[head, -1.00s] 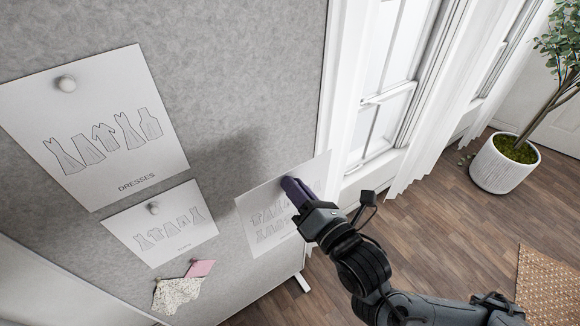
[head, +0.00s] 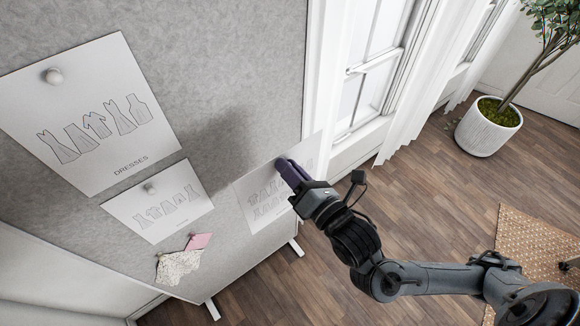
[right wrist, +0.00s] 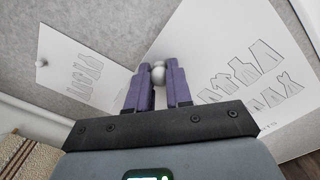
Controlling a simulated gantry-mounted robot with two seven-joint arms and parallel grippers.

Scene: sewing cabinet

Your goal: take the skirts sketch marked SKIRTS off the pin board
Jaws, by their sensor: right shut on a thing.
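A white sketch sheet (head: 245,202) with two rows of outlined garments is at the right edge of the grey pin board (head: 235,60) in the head view. Its right side reaches out past the board's edge, in front of the window frame. Its label is too small to read there. My right gripper (head: 284,168) is over the sheet's upper part. In the right wrist view its purple fingers (right wrist: 158,88) are shut around a round whitish pin head (right wrist: 158,70), with the sheet (right wrist: 225,58) behind on the right. Whether the sheet still touches the board is unclear. My left gripper is out of view.
The DRESSES sheet (head: 100,75) and a smaller garment sheet (head: 150,215) hang pinned to the left. Pink (head: 200,241) and patterned (head: 178,265) fabric scraps hang below. A window (head: 365,80), a potted plant (head: 487,130) and a woven rug (head: 525,245) are right of the board.

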